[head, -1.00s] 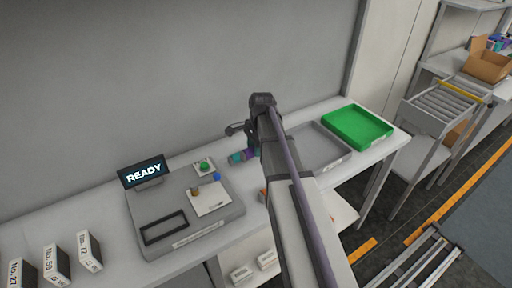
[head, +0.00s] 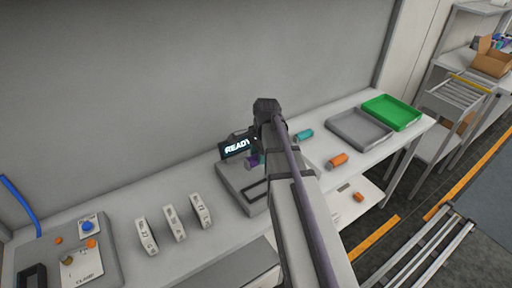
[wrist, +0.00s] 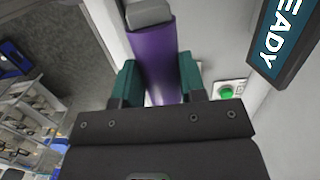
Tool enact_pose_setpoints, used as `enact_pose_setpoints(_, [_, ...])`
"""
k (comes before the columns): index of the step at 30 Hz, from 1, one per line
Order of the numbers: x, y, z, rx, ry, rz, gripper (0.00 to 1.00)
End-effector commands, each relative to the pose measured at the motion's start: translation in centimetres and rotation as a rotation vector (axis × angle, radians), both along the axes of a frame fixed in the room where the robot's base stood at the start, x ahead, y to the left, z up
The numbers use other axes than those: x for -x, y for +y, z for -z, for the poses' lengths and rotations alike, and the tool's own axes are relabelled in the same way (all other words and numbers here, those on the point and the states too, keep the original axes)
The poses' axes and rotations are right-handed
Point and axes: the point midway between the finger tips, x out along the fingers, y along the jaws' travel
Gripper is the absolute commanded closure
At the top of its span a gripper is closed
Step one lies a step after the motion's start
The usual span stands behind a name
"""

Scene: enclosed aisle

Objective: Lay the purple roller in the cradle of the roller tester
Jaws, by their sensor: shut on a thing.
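The purple roller (wrist: 155,55) is between the two teal fingers of my gripper (wrist: 160,80) in the wrist view, which are shut on it. In the head view a small part of the purple roller (head: 252,161) shows beside my arm, above the roller tester (head: 233,187). The tester is a grey box with a dark slot and a screen reading READY (head: 236,147). My arm hides most of the tester's right side. In the wrist view the screen (wrist: 285,40) is at upper right and a green button (wrist: 226,92) is below it. I cannot make out the cradle.
A teal roller (head: 304,135) and an orange roller (head: 337,160) lie on the bench right of my arm. A grey tray (head: 360,144) and a green tray (head: 392,126) are farther right. Several white boxes (head: 174,223) and another grey device (head: 105,262) are at left.

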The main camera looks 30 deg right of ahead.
Motion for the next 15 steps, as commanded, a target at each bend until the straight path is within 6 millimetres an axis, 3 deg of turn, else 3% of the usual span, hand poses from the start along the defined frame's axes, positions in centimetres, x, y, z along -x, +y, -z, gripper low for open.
enact_pose_setpoints(1, [1.5, 0.3, 2.4, 0.0, 0.0, -0.001, 1.0])
enact_pose_setpoints(3, [2.6, 0.6, 3.3, -0.001, 0.0, -0.005, 1.0])
enact_pose_setpoints(11, [3.2, 0.7, 3.4, -0.001, 0.0, -0.01, 1.0])
enact_pose_setpoints(15, [3.2, 0.7, 4.5, -0.001, 0.0, -0.01, 1.0])
